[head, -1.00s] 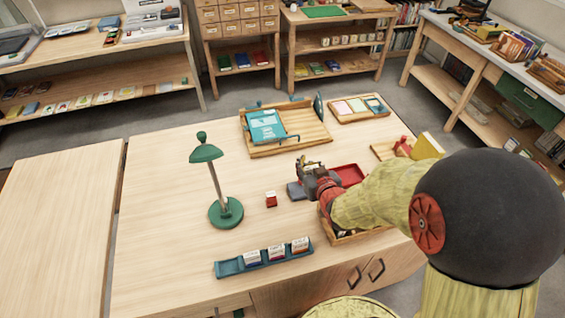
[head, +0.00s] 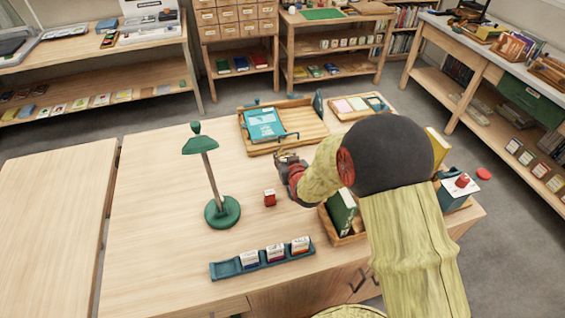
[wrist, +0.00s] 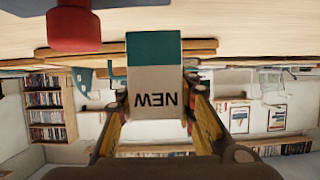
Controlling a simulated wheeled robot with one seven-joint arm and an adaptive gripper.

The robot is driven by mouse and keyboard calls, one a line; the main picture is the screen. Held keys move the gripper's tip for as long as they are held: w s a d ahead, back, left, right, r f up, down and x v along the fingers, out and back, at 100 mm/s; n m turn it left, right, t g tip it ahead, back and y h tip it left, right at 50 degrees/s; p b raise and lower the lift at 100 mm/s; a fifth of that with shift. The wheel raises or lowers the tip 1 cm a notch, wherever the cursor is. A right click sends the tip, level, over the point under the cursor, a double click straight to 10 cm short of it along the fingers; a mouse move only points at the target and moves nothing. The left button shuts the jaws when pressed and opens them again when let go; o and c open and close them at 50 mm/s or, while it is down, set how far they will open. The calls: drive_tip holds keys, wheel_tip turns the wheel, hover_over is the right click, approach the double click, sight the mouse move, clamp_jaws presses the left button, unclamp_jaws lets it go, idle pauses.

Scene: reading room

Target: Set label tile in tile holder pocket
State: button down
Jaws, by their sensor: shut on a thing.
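My gripper (head: 284,160) is over the table just in front of the wooden tray with the teal folder. In the wrist view, which looks upside down, my gripper (wrist: 157,105) is shut on the label tile (wrist: 158,92), a teal and white piece reading "NEW". The tile cannot be made out clearly in the head view. The blue tile holder (head: 225,270) lies near the table's front edge, left of and nearer than my gripper. Three labelled tiles (head: 275,253) stand in it; its left-end pocket looks empty.
A green lamp (head: 222,211) stands left of my gripper. A small red block (head: 269,198) sits between gripper and holder. A wooden tray (head: 312,130) is behind, and a box with a green book (head: 342,212) is right. A blurred red object (wrist: 75,28) shows close in the wrist view.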

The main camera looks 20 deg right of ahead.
drive_tip(key=shift+f+b, duration=0.45)
drive_tip(key=shift+f, duration=0.9)
drive_tip(key=shift+f, duration=0.15)
drive_tip(key=c, duration=1.3)
unclamp_jaws()
